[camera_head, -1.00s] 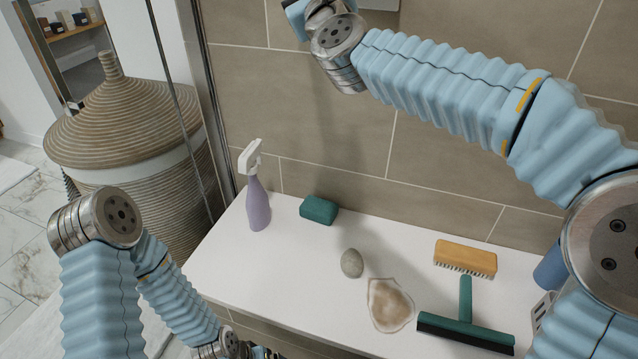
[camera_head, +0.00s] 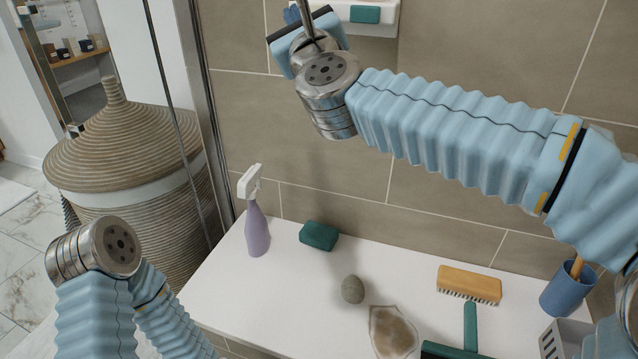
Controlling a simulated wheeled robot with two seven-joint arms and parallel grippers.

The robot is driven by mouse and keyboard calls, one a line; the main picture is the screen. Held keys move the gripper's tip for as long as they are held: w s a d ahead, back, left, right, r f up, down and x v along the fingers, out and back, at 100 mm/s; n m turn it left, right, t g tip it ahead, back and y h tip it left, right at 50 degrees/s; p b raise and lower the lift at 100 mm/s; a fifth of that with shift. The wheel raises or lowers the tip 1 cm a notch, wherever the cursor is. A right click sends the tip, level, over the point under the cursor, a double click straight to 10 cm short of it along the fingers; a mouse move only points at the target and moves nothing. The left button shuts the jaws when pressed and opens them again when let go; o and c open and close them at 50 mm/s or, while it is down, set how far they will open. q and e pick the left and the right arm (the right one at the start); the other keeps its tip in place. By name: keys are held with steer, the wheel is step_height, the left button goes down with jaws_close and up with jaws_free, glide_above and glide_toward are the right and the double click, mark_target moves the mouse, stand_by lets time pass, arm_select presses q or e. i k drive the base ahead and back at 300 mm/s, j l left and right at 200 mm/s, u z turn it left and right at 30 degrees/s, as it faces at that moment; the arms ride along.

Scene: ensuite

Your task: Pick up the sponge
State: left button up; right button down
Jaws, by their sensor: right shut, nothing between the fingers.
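A dark green block that looks like the sponge (camera_head: 319,236) lies on the white bench (camera_head: 285,285) against the tiled wall, between the spray bottle and the stone. A second, smaller green block (camera_head: 365,14) sits on a white wall shelf (camera_head: 384,27) at the top; I cannot tell which of the two is the sponge. My right gripper (camera_head: 305,32) is shut and empty, just left of that shelf and well above the bench, partly hidden by its own wrist. My left arm bends at the lower left; its gripper is out of view.
A purple spray bottle (camera_head: 257,231), a grey stone (camera_head: 353,289), a shell-like dish (camera_head: 392,333), a wooden brush (camera_head: 469,284), a green squeegee (camera_head: 470,325) and a blue cup (camera_head: 567,292) stand on the bench. A wicker basket (camera_head: 125,150) is beyond the glass edge at left.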

mark_target(318, 235)
steer(key=k, duration=1)
